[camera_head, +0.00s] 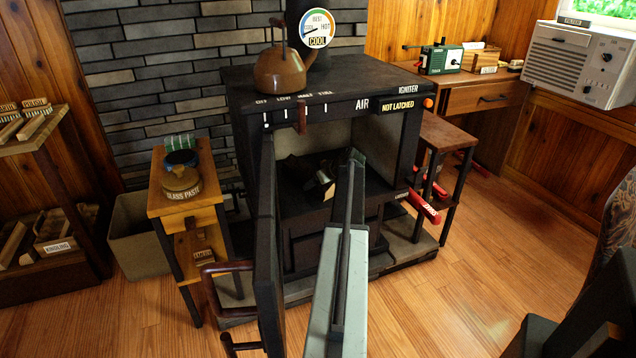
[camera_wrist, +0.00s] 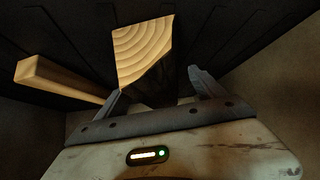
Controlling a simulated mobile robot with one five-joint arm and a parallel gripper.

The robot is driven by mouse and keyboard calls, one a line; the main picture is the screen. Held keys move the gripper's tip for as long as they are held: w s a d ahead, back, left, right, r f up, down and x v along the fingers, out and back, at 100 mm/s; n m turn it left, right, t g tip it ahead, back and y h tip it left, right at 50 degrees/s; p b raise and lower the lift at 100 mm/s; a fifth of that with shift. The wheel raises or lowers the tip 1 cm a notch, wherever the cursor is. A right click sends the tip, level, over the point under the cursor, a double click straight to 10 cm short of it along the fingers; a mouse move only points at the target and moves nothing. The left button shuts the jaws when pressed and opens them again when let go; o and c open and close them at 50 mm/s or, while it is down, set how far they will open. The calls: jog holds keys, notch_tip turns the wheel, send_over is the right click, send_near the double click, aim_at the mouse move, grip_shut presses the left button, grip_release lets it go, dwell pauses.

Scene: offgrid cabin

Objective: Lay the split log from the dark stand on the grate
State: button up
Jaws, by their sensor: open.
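In the wrist view the split log (camera_wrist: 143,48) shows a pale, ringed cut end and a dark side below it. It lies over dark ribbed bars that look like the grate (camera_wrist: 225,32). My gripper (camera_wrist: 157,81) is open, its two fingers apart on either side of the log's lower part. I cannot tell whether either finger touches it. In the head view my arm reaches through the open door into the stove's firebox (camera_head: 352,140). A pale piece of wood (camera_head: 323,177) shows there, partly hidden, and my fingers are not clear.
A squared pale stick (camera_wrist: 58,78) lies left of the log. The stove door (camera_head: 267,245) stands open, close left of my arm. A kettle (camera_head: 281,70) sits on the stove. A brown-topped stand (camera_head: 450,138) with dark legs is at the right.

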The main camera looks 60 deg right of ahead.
aim_at(330, 187)
jog(key=p+v, duration=0.7)
jog(key=v, duration=0.3)
jog(key=shift+w+d+r, duration=0.1)
dwell(0.4)
